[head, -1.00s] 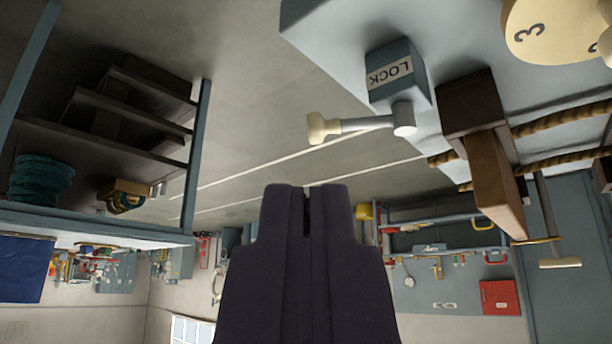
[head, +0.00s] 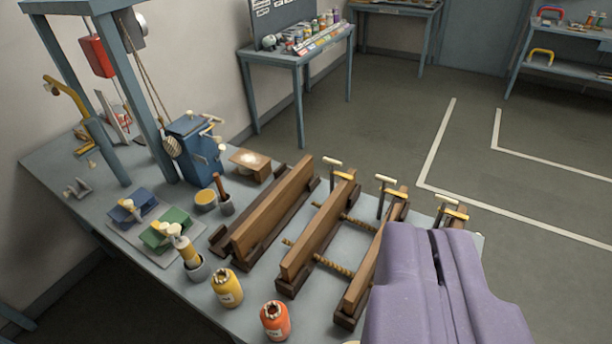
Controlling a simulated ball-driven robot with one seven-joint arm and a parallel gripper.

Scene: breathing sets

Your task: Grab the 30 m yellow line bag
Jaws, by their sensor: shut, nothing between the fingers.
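A small yellow bag-like container (head: 227,288) with a white label stands upright on the grey bench, near its front edge. Its label is too small to read, so I cannot tell whether it says 30 m. A similar orange one (head: 275,321) stands just right of it and nearer. My gripper (head: 436,243) shows at the lower right with its purple fingers shut and empty. It is well to the right of the yellow container and apart from it, in front of the wooden clamps.
Long wooden clamps (head: 318,235) with ropes fill the bench's right part. A grey cup with a yellow-handled tool (head: 190,258) stands left of the yellow container. Blue and green blocks (head: 165,230) lie further left.

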